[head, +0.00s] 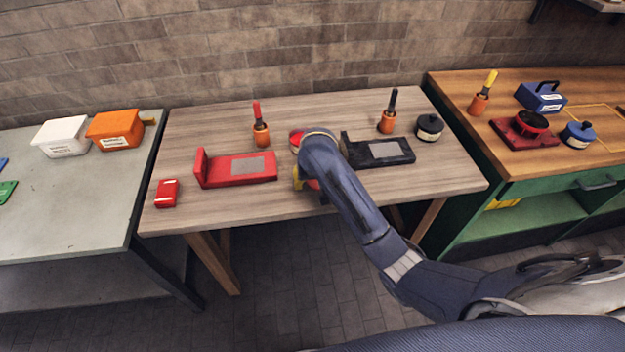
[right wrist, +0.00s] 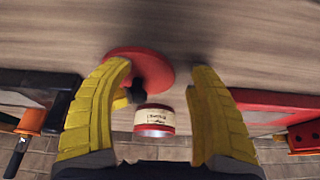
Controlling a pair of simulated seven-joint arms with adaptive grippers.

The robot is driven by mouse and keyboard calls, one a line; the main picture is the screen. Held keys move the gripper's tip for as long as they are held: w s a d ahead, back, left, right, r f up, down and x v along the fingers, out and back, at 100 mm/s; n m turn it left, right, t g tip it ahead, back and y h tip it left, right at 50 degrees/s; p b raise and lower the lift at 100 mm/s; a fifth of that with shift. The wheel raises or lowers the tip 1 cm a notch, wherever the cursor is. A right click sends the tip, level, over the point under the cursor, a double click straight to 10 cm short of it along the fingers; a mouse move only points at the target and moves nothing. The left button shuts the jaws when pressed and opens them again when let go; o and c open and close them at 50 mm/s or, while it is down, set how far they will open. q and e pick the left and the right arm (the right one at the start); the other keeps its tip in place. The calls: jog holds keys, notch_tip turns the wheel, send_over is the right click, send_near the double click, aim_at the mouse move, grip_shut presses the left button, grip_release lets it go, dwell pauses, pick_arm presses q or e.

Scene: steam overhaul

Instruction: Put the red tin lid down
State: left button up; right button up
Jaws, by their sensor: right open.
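The red tin lid (right wrist: 150,62) shows in the right wrist view as a red disc with a black knob (right wrist: 138,90), and it appears to lie on the wooden table. My right gripper (right wrist: 160,80) has its yellow fingers spread apart; the knob is between them, nearer the left finger. The red tin (right wrist: 155,119) with a pale label stands close by. In the head view the tin (head: 294,141) is partly behind my right arm, and a bit of the lid (head: 313,184) shows beside the yellow fingers (head: 298,177). My left gripper is not in view.
On the table are a red stand (head: 235,169), a black stand (head: 385,151), a small red box (head: 167,193), two brushes in orange holders (head: 261,133) (head: 387,122) and a dark tin (head: 429,127). Bare tabletop lies along the front. A green-and-wood bench adjoins at right.

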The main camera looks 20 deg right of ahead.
jog(key=o, duration=0.6)
jog(key=shift+s+d+f, duration=0.1)
jog(key=shift+d+f, duration=0.05)
jog(key=shift+f, duration=0.15)
jog(key=shift+o, duration=0.2)
jog(key=shift+r, duration=0.1)
jog(key=shift+r, duration=0.1)
